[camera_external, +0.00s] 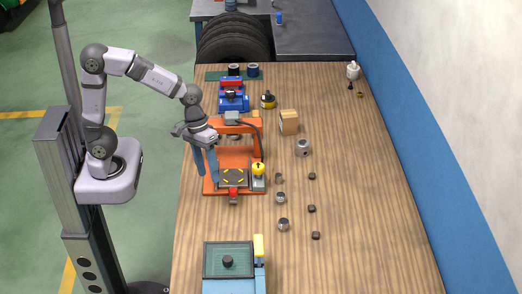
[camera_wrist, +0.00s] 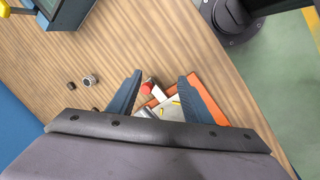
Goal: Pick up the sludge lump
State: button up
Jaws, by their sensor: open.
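No object is clearly marked as the sludge lump. Candidates are a dark round lump (camera_external: 228,262) on the teal-topped blue box at the front, and small dark lumps on the right of the table, such as this dark lump (camera_external: 311,209). I cannot tell which is the sludge lump. My gripper (camera_external: 207,178) is open and empty, pointing down above the left side of the orange press. In the wrist view, my open gripper (camera_wrist: 161,76) shows its two fingers wide apart, with a red knob (camera_wrist: 146,88) and part of the orange base (camera_wrist: 203,86) behind them.
The orange press (camera_external: 237,128) has a plate with yellow marks and a yellow-topped post (camera_external: 258,169). Metal cylinders (camera_external: 282,224) and a wooden block (camera_external: 289,122) stand to its right. The teal-topped blue box (camera_external: 213,287) is at the front. The table's right side is mostly clear.

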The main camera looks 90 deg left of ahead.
jog(key=w+d+n+t+h, duration=0.1)
jog(key=w+n+t+h, duration=0.1)
jog(key=w+n, duration=0.95)
jog(key=n+t, duration=0.3)
jog(key=n, duration=0.7)
send_over(310, 206)
jog(key=s+a, duration=0.3)
jog(key=s, duration=0.2)
notch_tip(310, 206, down, 5)
jog(key=shift+w+a+f+m+h+b, duration=0.15)
jog(key=shift+f+m+h+b, duration=0.15)
jog(key=shift+f, duration=0.4)
jog(key=shift+a+f+p+x, duration=0.1)
jog(key=shift+p+x, duration=0.35)
jog(key=shift+x, duration=1.35)
jog(key=shift+a+f+p+x, duration=0.15)
jog(key=shift+p+x, duration=0.3)
jog(key=shift+x, duration=1.35)
jog(key=c, duration=1.2)
grip_shut()
